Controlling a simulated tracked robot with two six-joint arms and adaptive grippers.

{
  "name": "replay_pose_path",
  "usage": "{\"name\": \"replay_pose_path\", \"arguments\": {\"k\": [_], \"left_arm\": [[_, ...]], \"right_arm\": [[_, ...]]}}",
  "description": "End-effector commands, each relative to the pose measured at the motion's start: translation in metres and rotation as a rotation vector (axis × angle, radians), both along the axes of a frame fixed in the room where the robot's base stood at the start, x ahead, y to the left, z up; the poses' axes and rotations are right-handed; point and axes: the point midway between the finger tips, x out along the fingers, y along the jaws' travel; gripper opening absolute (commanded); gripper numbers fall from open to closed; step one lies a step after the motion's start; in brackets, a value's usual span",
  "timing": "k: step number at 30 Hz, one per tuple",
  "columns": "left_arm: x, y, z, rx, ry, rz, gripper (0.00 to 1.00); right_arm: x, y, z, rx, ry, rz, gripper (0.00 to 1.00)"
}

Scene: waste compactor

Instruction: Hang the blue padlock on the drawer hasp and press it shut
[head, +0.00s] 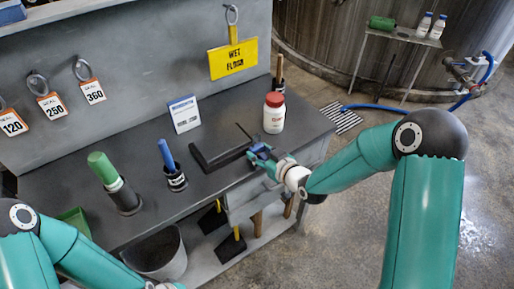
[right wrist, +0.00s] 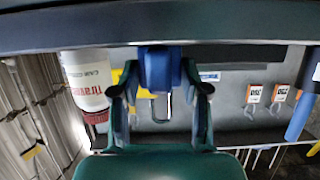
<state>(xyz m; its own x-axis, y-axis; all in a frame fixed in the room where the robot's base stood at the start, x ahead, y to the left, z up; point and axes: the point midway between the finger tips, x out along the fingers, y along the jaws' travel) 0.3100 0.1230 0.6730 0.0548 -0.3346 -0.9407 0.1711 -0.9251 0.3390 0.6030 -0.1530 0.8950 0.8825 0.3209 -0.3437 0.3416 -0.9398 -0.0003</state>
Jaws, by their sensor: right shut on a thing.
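My right gripper (head: 262,156) is at the bench's front right edge. It is shut on the blue padlock (right wrist: 160,70), which sits between the two fingers in the right wrist view, with a metal shackle loop showing beyond its body. In the head view only a small patch of blue shows among the fingers. The drawer front (head: 245,203) is under the benchtop, just below the gripper. I cannot make out the hasp, and the padlock is not seen touching it. My left arm is at the lower left, its gripper out of view.
A black angled object (head: 218,157) lies on the benchtop (head: 140,165) beside the gripper. A white bottle with a red cap (head: 273,113) stands behind it. A blue-handled tool in a holder (head: 171,165) and a green-handled one (head: 113,183) stand further left. Floor is clear at right.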

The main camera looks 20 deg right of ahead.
Motion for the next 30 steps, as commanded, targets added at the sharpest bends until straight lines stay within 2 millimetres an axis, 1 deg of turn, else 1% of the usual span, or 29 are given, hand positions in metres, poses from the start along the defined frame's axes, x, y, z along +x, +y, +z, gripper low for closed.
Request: {"name": "replay_pose_path", "arguments": {"k": [18,30], "left_arm": [[0.0,0.0,0.013,0.0,0.0,0.0,0.4],[0.0,0.0,0.02,0.0,0.0,0.0,0.4]], "right_arm": [[0.0,0.0,0.032,0.0,-0.003,0.0,0.13],[0.0,0.0,0.049,0.0,-0.003,0.0,0.13]]}}
